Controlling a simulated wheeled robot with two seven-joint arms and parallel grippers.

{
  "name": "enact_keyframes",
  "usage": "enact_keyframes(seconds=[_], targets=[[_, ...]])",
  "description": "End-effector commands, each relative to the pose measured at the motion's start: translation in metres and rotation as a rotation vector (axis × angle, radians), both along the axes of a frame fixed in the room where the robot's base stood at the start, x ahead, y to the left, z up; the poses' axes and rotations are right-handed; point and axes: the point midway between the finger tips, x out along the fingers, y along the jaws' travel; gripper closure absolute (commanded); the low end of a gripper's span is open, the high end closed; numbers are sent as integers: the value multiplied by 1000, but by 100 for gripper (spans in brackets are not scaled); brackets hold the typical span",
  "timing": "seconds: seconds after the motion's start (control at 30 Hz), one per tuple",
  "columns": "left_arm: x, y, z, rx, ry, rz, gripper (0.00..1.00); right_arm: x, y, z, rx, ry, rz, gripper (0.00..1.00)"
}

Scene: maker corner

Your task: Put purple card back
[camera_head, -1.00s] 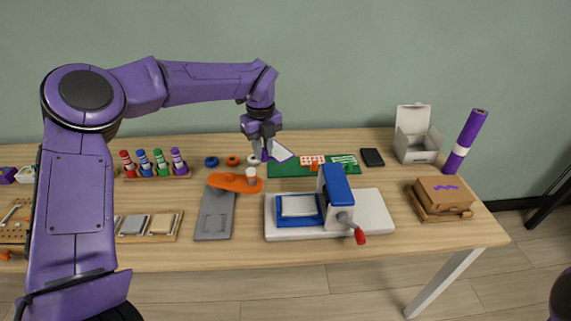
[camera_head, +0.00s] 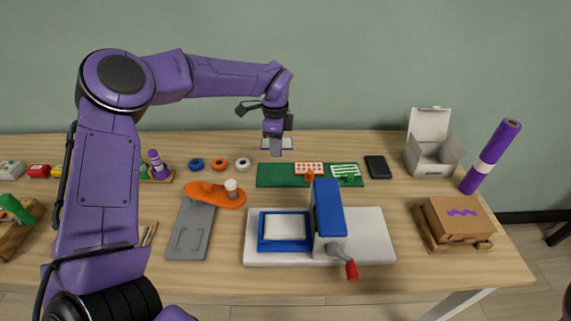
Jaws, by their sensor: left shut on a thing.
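The purple card (camera_head: 288,144), white with a purple edge, is in my left gripper (camera_head: 276,150). The gripper's fingers cover its middle. It shows just beyond the left part of the green mat (camera_head: 275,177), with a gap between its lower edge and the mat in the picture. On the mat lie a red-and-white card (camera_head: 309,168) with an orange-red piece and a green-and-white card (camera_head: 345,169) with a green piece. The mat's left part is bare. My right gripper is not in view.
Tape rings (camera_head: 219,164) stand left of the mat and a black flat case (camera_head: 378,167) right of it. An orange board (camera_head: 215,194) and a blue press (camera_head: 328,215) with a red-handled crank are in front. An open white box (camera_head: 431,155) stands at right.

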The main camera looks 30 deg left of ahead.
Motion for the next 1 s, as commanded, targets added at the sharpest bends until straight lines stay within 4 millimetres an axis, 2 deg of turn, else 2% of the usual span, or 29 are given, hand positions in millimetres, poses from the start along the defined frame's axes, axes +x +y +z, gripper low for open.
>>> enact_keyframes(seconds=[0.2,0.53,0.97,1.0], targets=[[-1,-1,-43,1,6,-3,100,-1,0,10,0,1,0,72],[-1,0,-97,1,4,-2,100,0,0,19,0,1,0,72],[-1,0,-107,0,0,-1,100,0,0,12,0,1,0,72],[-1,0,-105,0,0,-1,65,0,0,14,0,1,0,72]])
